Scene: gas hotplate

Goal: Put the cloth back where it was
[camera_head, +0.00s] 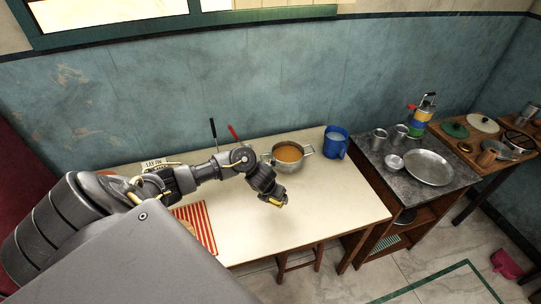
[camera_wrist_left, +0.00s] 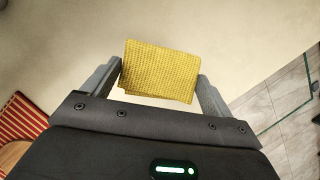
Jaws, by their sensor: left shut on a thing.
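The yellow cloth (camera_wrist_left: 160,70) is a folded, waffle-textured piece between the two fingers of my left gripper (camera_wrist_left: 158,76) in the left wrist view. The gripper is shut on it. Only a small bit of yellow shows there at the fingertips. I cannot tell whether the cloth touches the tabletop. My right gripper is not in view.
A pot of orange food (camera_head: 289,153) and a blue jug (camera_head: 336,142) stand behind the gripper. A red-striped cloth (camera_head: 196,226) lies left. A grey-topped stand with a metal plate (camera_head: 428,167) and cups is on the right. Table around the gripper is clear.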

